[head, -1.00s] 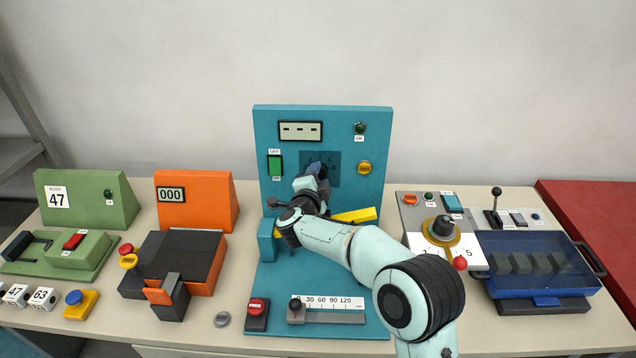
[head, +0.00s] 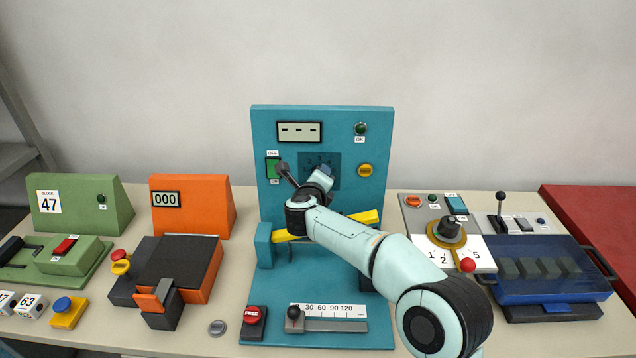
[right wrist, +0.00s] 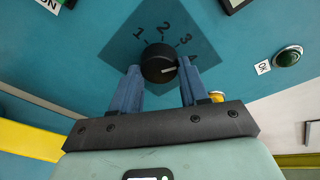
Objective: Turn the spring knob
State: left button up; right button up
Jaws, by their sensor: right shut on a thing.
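The black spring knob (right wrist: 158,62) sits on a dark teal square dial marked 1 to 4 on the upright teal panel (head: 345,116). Its white pointer line points right, near the 4. My right gripper (right wrist: 160,76) has its two blue fingers on either side of the knob and is shut on it. In the head view my right gripper (head: 323,170) is at the dial square and hides the knob. My left gripper is not in view.
A yellow bar (head: 364,218) crosses below the dial. A green switch (head: 273,168) and a yellow button (head: 366,170) flank the dial. A green lamp (right wrist: 288,56) is at its upper right. An orange station (head: 192,200) stands left, a blue covered box (head: 545,268) right.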

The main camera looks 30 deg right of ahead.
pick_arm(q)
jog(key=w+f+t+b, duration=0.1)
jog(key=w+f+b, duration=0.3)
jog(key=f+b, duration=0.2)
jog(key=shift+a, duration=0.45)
pick_arm(e)
jog(key=shift+s+d+m+t+y, duration=0.1)
jog(key=shift+m+t+y, duration=0.4)
jog(key=shift+m, duration=2.05)
jog(key=shift+m+t+y, duration=0.1)
jog(key=shift+m+y, duration=0.7)
jog(key=shift+m, duration=1.75)
jog(key=o, duration=1.1)
jog(key=shift+c, duration=0.2)
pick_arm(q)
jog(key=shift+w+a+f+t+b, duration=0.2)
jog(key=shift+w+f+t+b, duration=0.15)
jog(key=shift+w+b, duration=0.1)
pick_arm(e)
jog(key=v, duration=1.3)
jog(key=shift+s, duration=0.15)
